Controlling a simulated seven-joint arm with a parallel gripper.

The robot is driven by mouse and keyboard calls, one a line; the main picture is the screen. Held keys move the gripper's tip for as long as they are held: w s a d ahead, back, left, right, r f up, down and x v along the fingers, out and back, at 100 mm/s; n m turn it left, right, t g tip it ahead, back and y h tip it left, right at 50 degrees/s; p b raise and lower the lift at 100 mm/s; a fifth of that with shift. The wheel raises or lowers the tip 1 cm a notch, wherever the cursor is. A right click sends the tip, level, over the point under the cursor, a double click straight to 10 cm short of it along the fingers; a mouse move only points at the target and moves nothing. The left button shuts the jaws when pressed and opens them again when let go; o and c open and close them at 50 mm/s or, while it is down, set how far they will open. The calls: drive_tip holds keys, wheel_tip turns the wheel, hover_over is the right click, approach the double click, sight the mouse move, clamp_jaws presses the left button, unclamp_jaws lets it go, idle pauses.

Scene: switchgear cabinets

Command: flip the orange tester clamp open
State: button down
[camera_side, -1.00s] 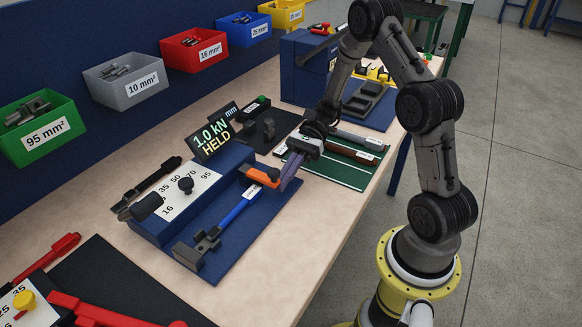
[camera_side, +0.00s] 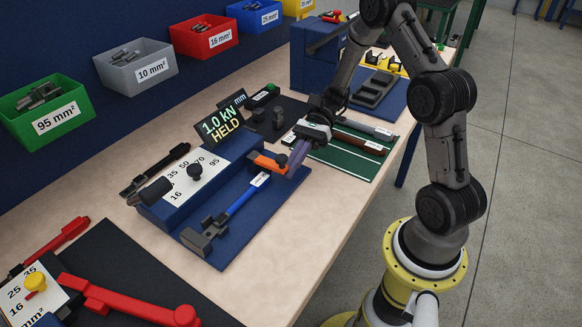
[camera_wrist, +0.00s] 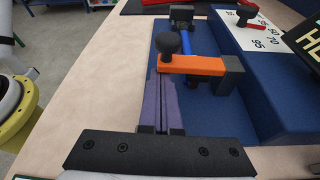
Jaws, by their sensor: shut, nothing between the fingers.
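The orange tester clamp (camera_side: 265,162) is a flat bar lying level across the near end of the blue tester base. In the wrist view the orange clamp (camera_wrist: 195,65) runs from a dark grey block (camera_wrist: 231,76) on the right to a black ball knob (camera_wrist: 168,42) at its left end. My gripper (camera_side: 291,172) has its purple fingers together with nothing between them. In the wrist view the tips of my gripper (camera_wrist: 163,75) are at the clamp's left end, just below the knob. I cannot tell whether they touch it.
A blue-sleeved rod (camera_side: 243,196) runs along the blue base (camera_side: 215,251) to a grey block (camera_side: 207,232). A display (camera_side: 220,124) reads 1.0 kN HELD. A green mat (camera_side: 352,165) with tools lies behind my gripper. The bench's front right is bare.

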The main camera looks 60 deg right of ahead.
drive_tip(key=shift+w+r+m+g, duration=0.1)
drive_tip(key=shift+r+m+g, duration=0.5)
drive_tip(key=shift+r+m, duration=0.25)
drive_tip(key=shift+w+r+m+g, duration=0.25)
drive_tip(key=shift+r+m+g, duration=0.25)
drive_tip(key=shift+r+m, duration=0.5)
drive_tip(key=shift+w+r, duration=0.1)
drive_tip(key=shift+r, duration=0.3)
drive_tip(key=shift+w+r, duration=0.6)
drive_tip(key=shift+r, duration=0.2)
drive_tip(key=w+r, duration=0.3)
drive_tip(key=w, duration=0.3)
drive_tip(key=shift+w, duration=0.25)
drive_tip(key=shift+r, duration=0.1)
